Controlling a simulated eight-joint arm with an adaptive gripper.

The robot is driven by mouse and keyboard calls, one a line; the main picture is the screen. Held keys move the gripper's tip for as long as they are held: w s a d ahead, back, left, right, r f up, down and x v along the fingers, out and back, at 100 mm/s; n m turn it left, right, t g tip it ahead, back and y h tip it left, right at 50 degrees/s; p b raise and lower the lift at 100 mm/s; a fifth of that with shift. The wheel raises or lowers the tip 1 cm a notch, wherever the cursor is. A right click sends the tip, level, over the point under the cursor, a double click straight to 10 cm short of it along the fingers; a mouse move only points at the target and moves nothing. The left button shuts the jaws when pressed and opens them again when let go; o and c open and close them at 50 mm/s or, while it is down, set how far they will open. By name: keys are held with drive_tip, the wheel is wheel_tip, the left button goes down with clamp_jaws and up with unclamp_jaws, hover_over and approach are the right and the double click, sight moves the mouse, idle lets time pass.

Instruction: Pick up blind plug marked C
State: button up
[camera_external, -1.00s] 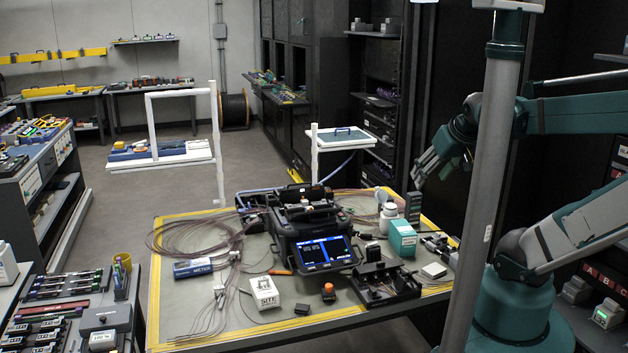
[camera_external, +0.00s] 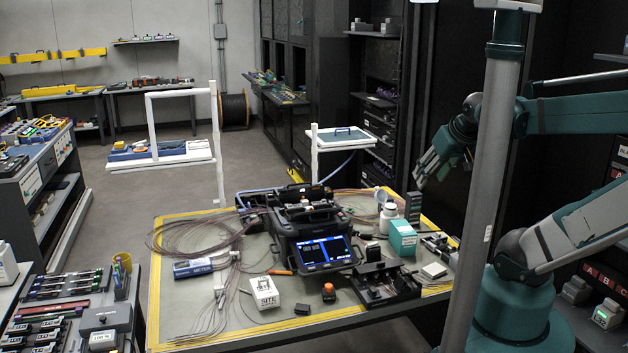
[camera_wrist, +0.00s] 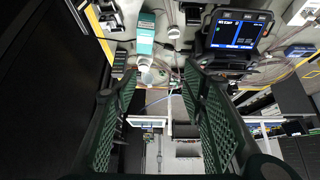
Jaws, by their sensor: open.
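No blind plug can be made out for certain. At the lower right of the external view, a dark ledge carries small red labels that seem to read A, B and C (camera_external: 609,281). Two pale grey blocks, a rear one (camera_external: 576,290) and a front one (camera_external: 606,314), stand below those labels; whether either is a blind plug I cannot tell. My gripper (camera_external: 428,168) hangs in the air beyond the right rear corner of the worktable, far from those blocks. In the wrist view its two fingers (camera_wrist: 158,76) are spread apart with nothing between them.
The worktable (camera_external: 235,332) holds a fusion splicer (camera_external: 300,250) with a lit screen, a teal box (camera_external: 403,238), a white bottle (camera_external: 388,218) and coiled fibres. Dark racks (camera_external: 360,70) stand behind. The grey pole at right partly blocks the view of my arm.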

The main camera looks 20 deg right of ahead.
idle(0.3)
drive_tip(key=n+g+b, duration=0.7)
drive_tip(key=n, duration=0.8)
hover_over(329, 292)
drive_tip(key=w+d, duration=0.1)
drive_tip(key=d, duration=0.1)
drive_tip(key=f, duration=2.9)
drive_tip(key=shift+a, duration=0.25)
drive_tip(key=shift+s+a+f+n, duration=0.1)
drive_tip(key=shift+a+f+n, duration=0.1)
drive_tip(key=shift+f+n, duration=0.1)
drive_tip(key=shift+f+b, duration=0.3)
drive_tip(key=shift+f, duration=0.95)
drive_tip(key=shift+f, duration=0.1)
